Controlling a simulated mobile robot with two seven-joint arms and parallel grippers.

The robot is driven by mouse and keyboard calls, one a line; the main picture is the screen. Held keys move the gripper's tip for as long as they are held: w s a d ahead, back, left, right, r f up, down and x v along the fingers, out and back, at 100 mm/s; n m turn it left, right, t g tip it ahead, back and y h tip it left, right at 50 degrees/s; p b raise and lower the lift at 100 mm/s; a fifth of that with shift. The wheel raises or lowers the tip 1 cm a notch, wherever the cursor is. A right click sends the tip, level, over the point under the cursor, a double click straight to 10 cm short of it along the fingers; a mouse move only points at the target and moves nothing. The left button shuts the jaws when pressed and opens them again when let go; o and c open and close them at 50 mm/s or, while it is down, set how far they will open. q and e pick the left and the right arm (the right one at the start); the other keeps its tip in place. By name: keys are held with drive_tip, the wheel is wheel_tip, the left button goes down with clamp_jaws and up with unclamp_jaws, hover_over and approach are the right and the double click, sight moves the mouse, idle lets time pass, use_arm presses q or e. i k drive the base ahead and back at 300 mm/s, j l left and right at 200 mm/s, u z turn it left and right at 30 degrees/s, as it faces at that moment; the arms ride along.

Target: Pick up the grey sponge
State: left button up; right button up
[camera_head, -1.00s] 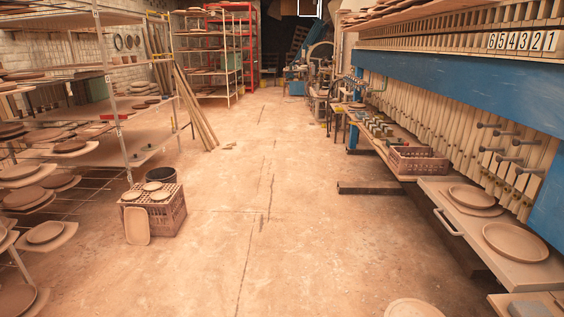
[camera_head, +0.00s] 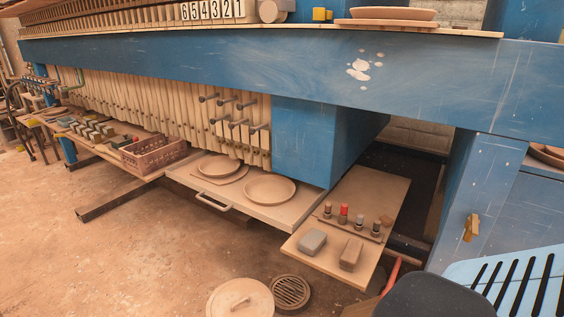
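The grey sponge (camera_head: 312,241) is a small rounded block. It lies on the front left part of a low wooden board (camera_head: 330,262) that juts out under the blue press beam. A brown block (camera_head: 351,254) lies to its right on the same board, apart from it. A rack of small tools (camera_head: 350,222), one with a red top, stands just behind both. Neither of my grippers is in view.
Left of the board, a shelf (camera_head: 240,205) with a handle holds two round plates. A round lid (camera_head: 240,298) and a drain grate (camera_head: 290,292) are on the floor in front. A blue slatted seat (camera_head: 510,280) and a dark rounded object (camera_head: 434,296) stand at right. Open floor lies left.

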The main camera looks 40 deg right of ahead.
sight(310, 244)
drive_tip(key=i+z, duration=0.15)
drive_tip(key=z, duration=0.35)
drive_tip(key=i+z, duration=0.15)
drive_tip(key=z, duration=0.3)
drive_tip(key=i+z, duration=0.15)
drive_tip(key=z, duration=0.35)
drive_tip(key=i+j+z, duration=0.1)
drive_tip(key=i+z, duration=0.15)
drive_tip(key=z, duration=0.2)
drive_tip(key=i+j+z, duration=0.15)
drive_tip(key=z, duration=0.3)
drive_tip(key=i, duration=0.05)
